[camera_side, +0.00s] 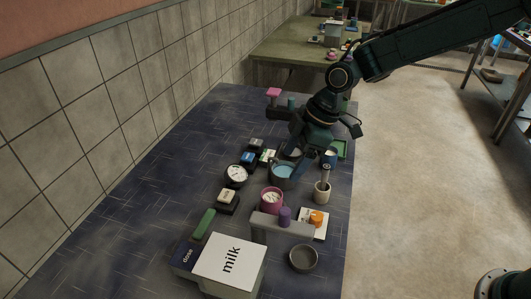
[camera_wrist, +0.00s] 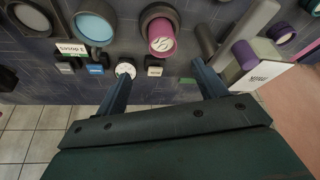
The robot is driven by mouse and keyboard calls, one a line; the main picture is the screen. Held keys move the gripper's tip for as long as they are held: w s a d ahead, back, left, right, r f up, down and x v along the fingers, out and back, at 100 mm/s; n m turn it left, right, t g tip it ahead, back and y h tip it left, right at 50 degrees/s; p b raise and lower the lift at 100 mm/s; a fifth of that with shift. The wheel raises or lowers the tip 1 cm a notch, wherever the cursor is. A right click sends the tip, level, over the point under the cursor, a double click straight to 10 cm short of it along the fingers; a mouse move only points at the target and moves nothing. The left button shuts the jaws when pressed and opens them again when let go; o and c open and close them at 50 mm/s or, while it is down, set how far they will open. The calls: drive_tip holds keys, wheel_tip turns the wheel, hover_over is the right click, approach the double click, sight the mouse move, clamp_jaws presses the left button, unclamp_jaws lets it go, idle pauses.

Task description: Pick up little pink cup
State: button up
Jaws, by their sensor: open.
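The little pink cup (camera_side: 271,201) stands on the dark blue table near the middle of the side view. In the wrist view the pink cup (camera_wrist: 162,40) is at the top centre, with a pale mark on it and a dark round shape around its far part. My gripper (camera_side: 312,168) is above the table, behind and to the right of the cup, apart from it. In the wrist view my gripper (camera_wrist: 161,70) shows two spread fingers with nothing held between them. The cup appears beyond the fingertips, between their lines.
A pot with light blue contents (camera_side: 283,171) stands close behind the cup. A dial (camera_side: 236,175) is at its left. A grey bar (camera_side: 282,226) with a purple cylinder (camera_side: 285,215) is in front. The milk carton (camera_side: 229,262) is nearer.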

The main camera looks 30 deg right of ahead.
hover_over(272, 198)
drive_tip(key=s, duration=0.2)
drive_tip(key=shift+d+f, duration=0.2)
drive_tip(key=shift+f, duration=1.75)
drive_tip(key=shift+d+f, duration=0.15)
drive_tip(key=shift+f, duration=1.8)
drive_tip(key=shift+s+x, duration=0.15)
drive_tip(key=shift+x, duration=1.15)
drive_tip(key=shift+s+x, duration=0.15)
drive_tip(key=shift+x, duration=1.15)
drive_tip(key=shift+c, duration=0.2)
drive_tip(key=c, duration=1.2)
drive_tip(key=shift+o, duration=0.2)
drive_tip(key=shift+r, duration=0.1)
wheel_tip(272, 198, up, 20)
